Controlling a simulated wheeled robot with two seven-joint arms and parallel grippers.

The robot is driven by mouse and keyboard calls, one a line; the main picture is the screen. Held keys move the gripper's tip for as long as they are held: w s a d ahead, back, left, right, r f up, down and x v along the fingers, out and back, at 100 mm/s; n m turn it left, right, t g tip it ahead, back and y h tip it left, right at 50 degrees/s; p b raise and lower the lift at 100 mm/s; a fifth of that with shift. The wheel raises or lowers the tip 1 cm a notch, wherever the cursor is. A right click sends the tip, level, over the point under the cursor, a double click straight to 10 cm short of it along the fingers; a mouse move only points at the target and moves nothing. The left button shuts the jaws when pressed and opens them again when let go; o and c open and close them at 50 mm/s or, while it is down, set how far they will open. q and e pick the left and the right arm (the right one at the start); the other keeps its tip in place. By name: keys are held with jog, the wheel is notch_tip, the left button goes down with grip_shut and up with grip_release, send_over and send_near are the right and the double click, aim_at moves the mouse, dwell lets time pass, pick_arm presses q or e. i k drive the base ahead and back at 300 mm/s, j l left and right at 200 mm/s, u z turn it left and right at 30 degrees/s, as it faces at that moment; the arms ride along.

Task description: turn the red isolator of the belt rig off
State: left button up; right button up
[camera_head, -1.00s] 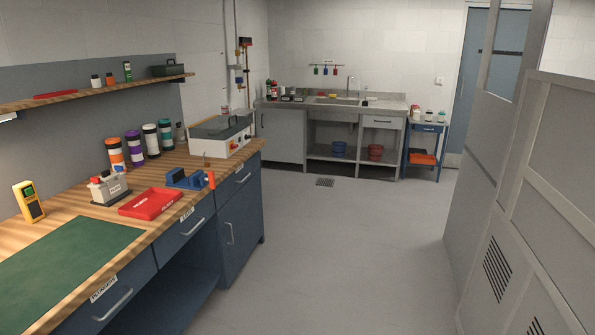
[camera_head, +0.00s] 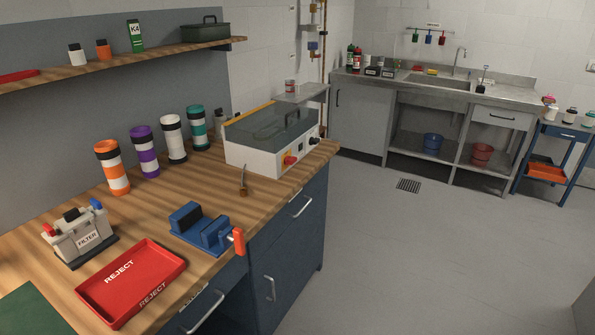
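The belt rig (camera_head: 262,150) is a white box with a dark clear cover, standing at the far end of the wooden bench. Its red isolator (camera_head: 290,160) is a small red knob on the front panel, on a yellowish backing. The knob is too small here to tell which way it is turned. A brass padlock-like item (camera_head: 243,182) stands on the bench just in front of the rig, apart from the isolator. Neither of my grippers is in view.
A blue vise (camera_head: 203,228) with an orange handle, a red REJECT tray (camera_head: 132,280), a FILTER unit (camera_head: 80,238) and several banded cylinders (camera_head: 145,152) are on the bench. A shelf (camera_head: 120,62) hangs above. The grey floor (camera_head: 400,255) right of the bench is clear.

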aim_at(288, 160)
jog(key=i+l+u, duration=0.25)
jog(key=i+l, duration=0.25)
jog(key=i, duration=0.15)
jog(key=i+l+u, duration=0.3)
jog(key=l, duration=0.3)
jog(key=i+l+u, duration=0.1)
jog(key=i+l, duration=0.2)
jog(key=i+l+u, duration=0.15)
jog(key=l, duration=0.25)
